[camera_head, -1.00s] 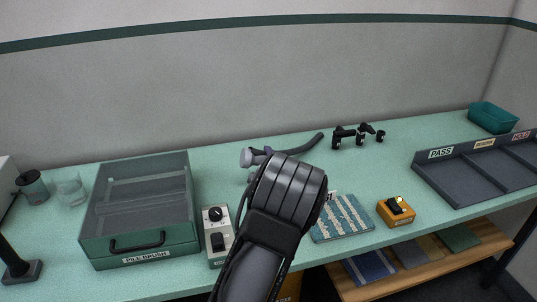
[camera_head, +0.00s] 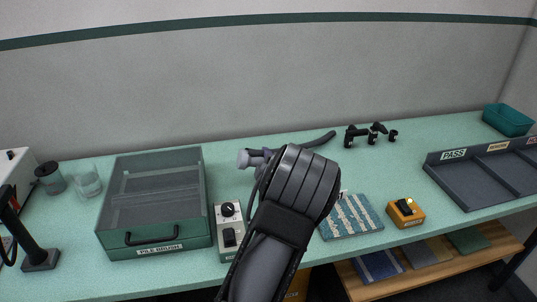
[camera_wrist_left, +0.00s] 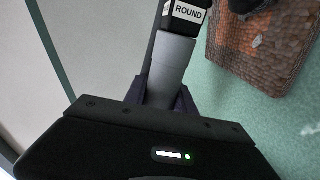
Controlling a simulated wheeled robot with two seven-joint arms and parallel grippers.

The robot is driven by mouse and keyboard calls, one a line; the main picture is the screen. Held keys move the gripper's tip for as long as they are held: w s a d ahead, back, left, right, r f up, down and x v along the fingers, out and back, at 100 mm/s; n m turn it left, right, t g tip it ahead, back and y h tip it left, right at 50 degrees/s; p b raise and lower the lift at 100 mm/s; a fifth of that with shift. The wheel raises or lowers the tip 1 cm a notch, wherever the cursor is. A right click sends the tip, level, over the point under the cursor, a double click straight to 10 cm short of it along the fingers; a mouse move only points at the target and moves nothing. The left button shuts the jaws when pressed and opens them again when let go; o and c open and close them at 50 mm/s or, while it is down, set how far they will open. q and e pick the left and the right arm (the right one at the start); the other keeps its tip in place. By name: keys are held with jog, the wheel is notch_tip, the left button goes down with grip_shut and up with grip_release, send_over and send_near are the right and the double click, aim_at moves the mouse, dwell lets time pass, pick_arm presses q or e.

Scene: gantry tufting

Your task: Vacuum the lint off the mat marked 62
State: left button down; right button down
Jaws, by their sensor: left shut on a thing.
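My left arm crosses the middle of the head view and hides most of its gripper. In the left wrist view my left gripper (camera_wrist_left: 168,95) is shut on a light grey tube (camera_wrist_left: 173,62), which ends in a black nozzle labelled ROUND (camera_wrist_left: 188,13). In the head view a teal mat with white stripes (camera_head: 350,217) lies right of the arm. I cannot read the number 62 on either mat. My right gripper is out of view.
A lidded box labelled PILE BRUSH (camera_head: 155,215) and a grey control box (camera_head: 229,232) stand left of the arm. An orange switch box (camera_head: 405,214), small black fittings (camera_head: 373,138) and a PASS tray (camera_head: 480,180) are to the right.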

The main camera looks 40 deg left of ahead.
pick_arm(q)
jog(key=shift+s, duration=0.35)
jog(key=shift+w+a+b, duration=0.1)
jog(key=shift+a+b, duration=0.3)
jog(key=shift+b, duration=0.05)
jog(key=s+a+r+p, duration=0.1)
jog(key=s+a+r, duration=0.1)
jog(key=r, duration=0.4)
jog(key=shift+s+p, duration=0.4)
jog(key=shift+s, duration=0.1)
jog(key=shift+r, duration=0.1)
dwell(0.6)
